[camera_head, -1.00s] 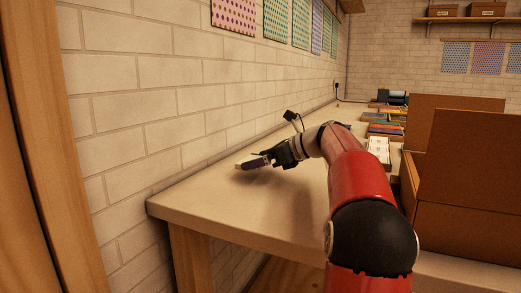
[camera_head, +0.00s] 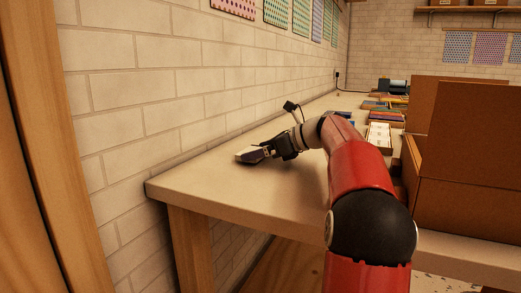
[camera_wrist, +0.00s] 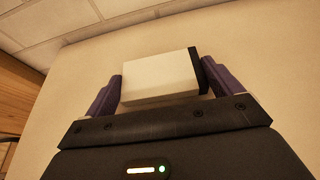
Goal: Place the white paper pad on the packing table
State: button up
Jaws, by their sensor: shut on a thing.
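The white paper pad (camera_wrist: 160,77) is a small white block with a dark strip along its right end in the wrist view. My gripper (camera_wrist: 160,90) is shut on it, with a purple finger against each end. In the head view my gripper (camera_head: 254,154) is low over the left end of the packing table (camera_head: 225,195), near the brick wall. The pad shows there only as a small pale shape, partly hidden by the fingers. I cannot tell whether the pad touches the table top.
Open brown cardboard boxes (camera_head: 462,150) stand at the right. Several coloured packs (camera_head: 385,110) and a white tray of items (camera_head: 379,137) lie farther back on the table. The brick wall (camera_head: 170,110) runs along the table's left edge. The table's near left part is clear.

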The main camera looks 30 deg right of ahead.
aim_at(285, 164)
jog(key=shift+f, duration=0.35)
jog(key=o, duration=0.8)
jog(key=v, duration=0.7)
jog(key=shift+s+d+r, duration=0.15)
jog(key=shift+s+d, duration=0.1)
jog(key=shift+s, duration=0.05)
